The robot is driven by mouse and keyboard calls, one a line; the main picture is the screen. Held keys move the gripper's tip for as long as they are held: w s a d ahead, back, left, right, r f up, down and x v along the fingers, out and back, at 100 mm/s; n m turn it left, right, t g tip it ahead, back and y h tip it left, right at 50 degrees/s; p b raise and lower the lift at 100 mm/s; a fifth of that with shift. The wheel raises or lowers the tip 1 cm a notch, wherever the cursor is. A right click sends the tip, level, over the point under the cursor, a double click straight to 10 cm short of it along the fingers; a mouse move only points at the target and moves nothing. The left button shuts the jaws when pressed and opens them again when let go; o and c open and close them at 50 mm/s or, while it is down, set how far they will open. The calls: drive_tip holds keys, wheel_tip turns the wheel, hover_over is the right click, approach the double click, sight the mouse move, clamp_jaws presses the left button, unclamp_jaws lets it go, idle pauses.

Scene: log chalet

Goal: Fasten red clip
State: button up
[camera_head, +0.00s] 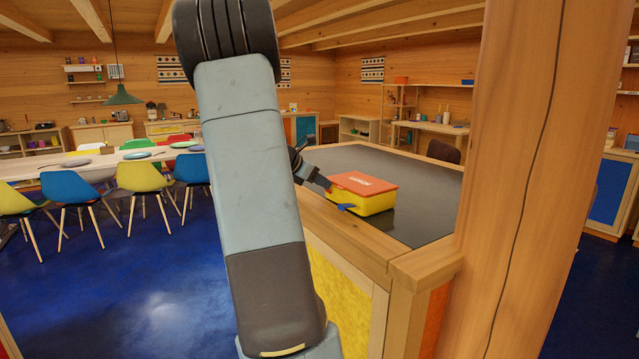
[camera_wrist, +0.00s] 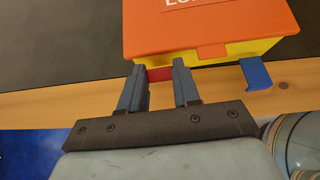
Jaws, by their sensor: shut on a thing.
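A yellow lunch box (camera_head: 375,203) with an orange lid (camera_head: 368,183) stands on the dark counter top near its wooden edge. The lid lies down on the box. In the wrist view the red clip (camera_wrist: 160,74) is at the left part of the box front, between the fingers of my gripper (camera_wrist: 159,68). The fingers are shut on it and cover its sides. A blue clip (camera_wrist: 256,74) sticks out from the right part of the front; it also shows in the head view (camera_head: 346,207). My gripper (camera_head: 328,185) reaches the box from the left in the head view.
The dark counter top (camera_head: 415,185) is otherwise bare around the box. A thick wooden post (camera_head: 515,150) stands at the right, close to the counter. A long table (camera_head: 100,162) with several coloured chairs is at the left.

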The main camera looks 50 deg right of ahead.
drive_tip(key=shift+s+f, duration=0.1)
drive_tip(key=o, duration=1.1)
drive_tip(key=shift+c, duration=0.2)
drive_tip(key=v, duration=1.3)
drive_tip(key=shift+a+r, duration=0.25)
drive_tip(key=shift+a, duration=0.05)
drive_tip(key=s+a+f+m+t+y, duration=0.1)
drive_tip(key=s+a+m, duration=0.4)
drive_tip(key=a, duration=0.7)
drive_tip(key=s+a+f+m+t+y, duration=0.1)
drive_tip(key=s+a+m+t+y, duration=0.3)
drive_tip(key=s+a, duration=0.4)
drive_tip(key=s+a+f+m+t+y, duration=0.1)
drive_tip(key=s+a+m+t+y, duration=0.2)
drive_tip(key=a, duration=1.5)
drive_tip(key=s+m+y, duration=0.2)
drive_tip(key=s+m, duration=0.1)
drive_tip(key=shift+s+a+f, duration=0.25)
drive_tip(key=shift+f, duration=0.05)
